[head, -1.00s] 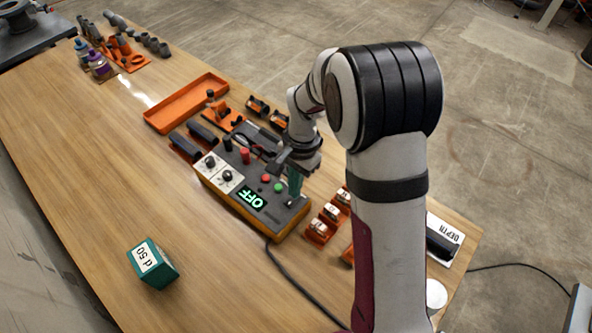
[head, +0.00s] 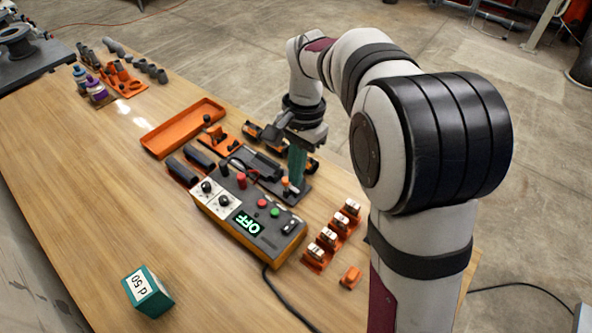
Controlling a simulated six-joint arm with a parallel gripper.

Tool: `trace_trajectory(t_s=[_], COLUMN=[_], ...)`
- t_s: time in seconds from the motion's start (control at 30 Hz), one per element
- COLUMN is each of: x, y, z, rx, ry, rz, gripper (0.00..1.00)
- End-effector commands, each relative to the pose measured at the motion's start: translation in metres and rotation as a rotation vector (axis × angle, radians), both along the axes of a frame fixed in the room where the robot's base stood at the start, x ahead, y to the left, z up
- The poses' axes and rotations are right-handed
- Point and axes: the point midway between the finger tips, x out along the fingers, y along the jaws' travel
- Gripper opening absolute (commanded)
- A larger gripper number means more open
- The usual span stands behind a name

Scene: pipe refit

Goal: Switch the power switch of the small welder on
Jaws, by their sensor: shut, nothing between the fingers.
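The small welder (head: 246,232) is a box with a dark top and orange-yellow sides on the wooden bench. Its lit green display (head: 246,222) reads OFF, upside down in the picture. A black power switch (head: 288,226) appears on the right end of the top; its position is too small to tell. A red button (head: 262,203) and a green button (head: 275,212) sit beside it, with two black knobs (head: 197,202) on white plates to the left. My gripper (head: 297,178) points down with teal fingers, shut and empty, above and behind the welder, apart from the switch.
Behind the welder lies a dark tool fixture (head: 253,162), close under my gripper. An orange tray (head: 160,148) stands further back. Orange holders with small labelled parts (head: 330,236) stand to the right. A teal box (head: 150,294) sits front left.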

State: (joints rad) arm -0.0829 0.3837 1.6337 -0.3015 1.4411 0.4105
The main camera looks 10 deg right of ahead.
Motion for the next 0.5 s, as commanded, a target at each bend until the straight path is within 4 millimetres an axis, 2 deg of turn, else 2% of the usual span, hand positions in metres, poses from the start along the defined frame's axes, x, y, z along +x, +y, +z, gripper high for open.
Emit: trace_trajectory(t_s=[0.07,0.33,0.5], x=[-0.009,-0.010,-0.013], y=[0.009,0.009,0.011], z=[0.002,-0.001,-0.028], rx=[0.001,0.001,0.000], ry=[0.000,0.002,0.006], rz=[0.003,0.000,0.001], gripper=[0.00,0.00,0.00])
